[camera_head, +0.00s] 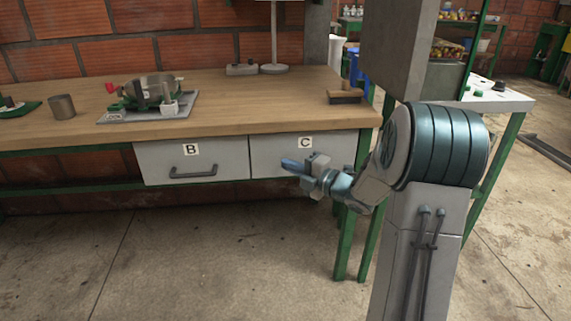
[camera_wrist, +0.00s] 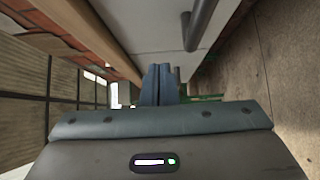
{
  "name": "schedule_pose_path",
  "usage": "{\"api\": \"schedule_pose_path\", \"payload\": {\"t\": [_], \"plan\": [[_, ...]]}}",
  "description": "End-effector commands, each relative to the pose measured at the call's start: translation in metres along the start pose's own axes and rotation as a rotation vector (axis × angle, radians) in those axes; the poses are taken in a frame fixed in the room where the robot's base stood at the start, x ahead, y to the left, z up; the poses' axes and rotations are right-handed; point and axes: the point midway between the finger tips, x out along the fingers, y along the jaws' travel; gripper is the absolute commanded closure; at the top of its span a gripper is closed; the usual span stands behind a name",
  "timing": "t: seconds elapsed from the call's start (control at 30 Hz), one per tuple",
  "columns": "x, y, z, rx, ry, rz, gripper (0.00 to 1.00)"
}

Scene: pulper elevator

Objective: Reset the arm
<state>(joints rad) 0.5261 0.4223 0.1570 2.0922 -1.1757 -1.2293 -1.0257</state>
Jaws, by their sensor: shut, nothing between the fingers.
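My gripper (camera_head: 290,165) is in front of the drawer marked C (camera_head: 270,150), at the right end of the workbench. Its blue fingers point left in the head view. In the wrist view the two fingers of my gripper (camera_wrist: 160,82) lie side by side, shut with nothing between them. My arm is bent and reaches in from the right side of the head view. A dark bar handle (camera_wrist: 198,25) on a pale drawer front shows ahead in the wrist view. My gripper and arm hide part of drawer C's front.
The wooden workbench (camera_head: 235,105) carries a grey tray (camera_head: 180,117) with a machine part, a metal cup (camera_head: 62,107) and a brush-like block (camera_head: 345,95). Drawer B (camera_head: 190,172) is shut. A grey cabinet (camera_head: 385,45) stands at right. The floor (camera_head: 220,260) in front is clear.

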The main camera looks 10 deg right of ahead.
Motion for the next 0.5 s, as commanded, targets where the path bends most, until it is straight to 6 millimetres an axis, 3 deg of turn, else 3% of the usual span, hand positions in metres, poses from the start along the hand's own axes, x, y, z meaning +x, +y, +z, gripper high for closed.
{"api": "schedule_pose_path", "payload": {"t": [0.03,0.2,0.5], "plan": [[-0.017,0.005,0.005,0.003,-0.013,-0.003,1.00],[-0.051,0.003,0.000,0.003,-0.001,-0.003,1.00],[-0.084,0.001,-0.002,0.003,0.006,-0.003,1.00]]}}
